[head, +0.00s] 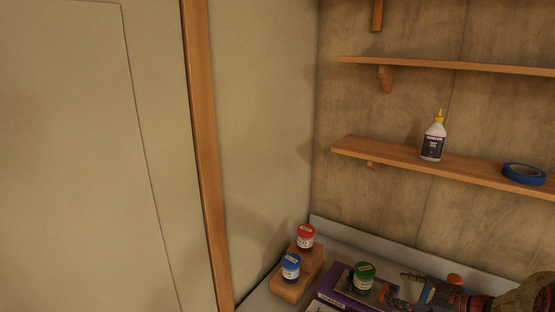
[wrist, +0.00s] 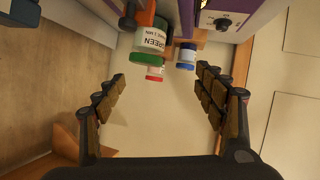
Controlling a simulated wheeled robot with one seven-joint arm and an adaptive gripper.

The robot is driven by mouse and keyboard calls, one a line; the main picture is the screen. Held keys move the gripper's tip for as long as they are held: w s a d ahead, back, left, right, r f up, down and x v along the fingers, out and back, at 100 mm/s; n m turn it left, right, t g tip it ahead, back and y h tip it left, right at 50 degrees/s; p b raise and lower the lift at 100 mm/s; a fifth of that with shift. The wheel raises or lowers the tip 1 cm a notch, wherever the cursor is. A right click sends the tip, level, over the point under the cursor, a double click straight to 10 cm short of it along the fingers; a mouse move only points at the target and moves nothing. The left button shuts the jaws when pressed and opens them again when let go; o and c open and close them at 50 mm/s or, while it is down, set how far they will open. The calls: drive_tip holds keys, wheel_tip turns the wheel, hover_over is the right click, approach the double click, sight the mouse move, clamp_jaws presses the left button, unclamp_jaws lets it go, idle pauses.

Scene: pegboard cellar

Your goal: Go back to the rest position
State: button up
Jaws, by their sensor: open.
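My gripper (head: 396,289) is at the lower right of the head view, at the end of my arm. In the wrist view, my gripper (wrist: 163,82) has its two fingers spread wide with nothing between them. A green-lidded jar (head: 364,277) stands upright just left of the fingers in the head view. In the wrist view, the green-lidded jar (wrist: 150,42) appears upside down beyond the fingertips, apart from them as far as I can tell.
A red-lidded jar (head: 306,238) and a blue-lidded jar (head: 290,267) stand on a wooden block (head: 292,292). A purple box (head: 333,288) lies beside it. A glue bottle (head: 433,140) and blue tape (head: 524,174) are on the lower shelf (head: 385,154), above my arm.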

drive_tip(key=w+r+m+t+h+b, duration=0.25)
drive_tip(key=r+m+h, duration=0.25)
drive_tip(key=r+h, duration=0.75)
drive_tip(key=s+a+r+m, duration=0.1)
drive_tip(key=s+r+m, duration=0.2)
drive_tip(key=s+r, duration=0.25)
drive_tip(key=s+a+f+m+g+y, duration=0.1)
drive_tip(key=s+a+f+g, duration=0.1)
drive_tip(key=s+a, duration=0.4)
drive_tip(key=s+a+f+g+y+b, duration=0.1)
drive_tip(key=s+a, duration=0.4)
drive_tip(key=s, duration=0.8)
drive_tip(key=s+a+f+m+g+y+b, duration=0.1)
drive_tip(key=s+a+f+g, duration=0.3)
drive_tip(key=s, duration=0.5)
drive_tip(key=a+y, duration=0.1)
drive_tip(key=a, duration=0.1)
drive_tip(key=shift+s+a+f+m, duration=0.3)
drive_tip(key=shift+s+a+f, duration=0.05)
drive_tip(key=shift+s+f, duration=0.05)
